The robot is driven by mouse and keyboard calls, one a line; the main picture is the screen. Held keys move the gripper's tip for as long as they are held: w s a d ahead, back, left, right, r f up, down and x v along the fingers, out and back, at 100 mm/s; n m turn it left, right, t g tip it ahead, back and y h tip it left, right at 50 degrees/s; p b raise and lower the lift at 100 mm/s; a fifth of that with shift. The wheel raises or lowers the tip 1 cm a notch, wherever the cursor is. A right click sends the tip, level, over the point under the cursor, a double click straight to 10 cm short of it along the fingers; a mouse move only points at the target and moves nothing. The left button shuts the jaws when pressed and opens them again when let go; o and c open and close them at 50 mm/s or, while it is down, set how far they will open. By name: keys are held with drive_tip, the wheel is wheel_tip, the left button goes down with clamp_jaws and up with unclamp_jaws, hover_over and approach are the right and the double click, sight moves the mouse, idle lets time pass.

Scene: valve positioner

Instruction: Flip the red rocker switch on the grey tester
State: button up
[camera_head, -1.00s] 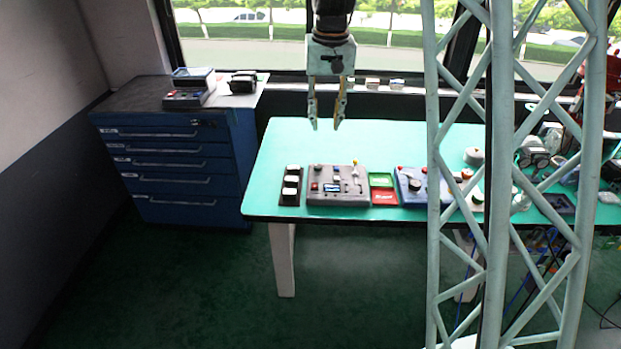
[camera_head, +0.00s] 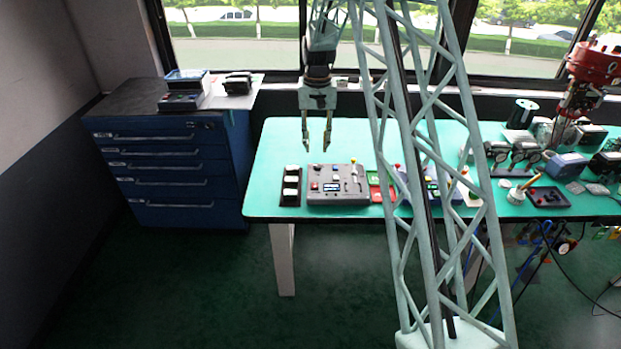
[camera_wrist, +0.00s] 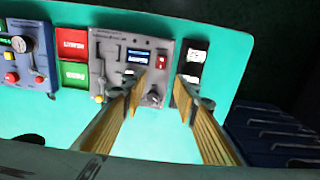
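The grey tester (camera_head: 338,197) lies near the front edge of the green table. In the wrist view it is the grey panel (camera_wrist: 113,44) with a small blue display. A small red rocker switch (camera_wrist: 161,62) shows on it beside the display, and as a red spot in the head view (camera_head: 315,186). My gripper (camera_head: 317,149) is above the table, over and behind the tester, pointing down. Its two fingers are apart with nothing between them. In the wrist view my gripper (camera_wrist: 161,97) straddles the tester's switch side, and one finger hides part of the panel.
A dark strip with white rockers (camera_head: 291,186) lies left of the tester. Red and green trays (camera_head: 376,187) and a blue device (camera_wrist: 22,45) lie on its other side. A blue drawer cabinet (camera_head: 165,165) stands left of the table. My lattice column blocks part of the head view.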

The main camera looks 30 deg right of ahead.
sight(315, 182)
drive_tip(key=shift+w+d+f, duration=0.1)
drive_tip(key=shift+w+f, duration=0.2)
drive_tip(key=shift+f, duration=0.35)
drive_tip(key=shift+w+d+f, duration=0.1)
drive_tip(key=shift+w+f, duration=0.15)
drive_tip(key=shift+f, duration=0.4)
drive_tip(key=shift+w+d+f, duration=0.1)
drive_tip(key=shift+w+f, duration=0.2)
drive_tip(key=shift+f, duration=0.35)
drive_tip(key=shift+f, duration=0.15)
drive_tip(key=shift+f, duration=6.75)
drive_tip(key=shift+c, duration=0.8)
drive_tip(key=c, duration=0.7)
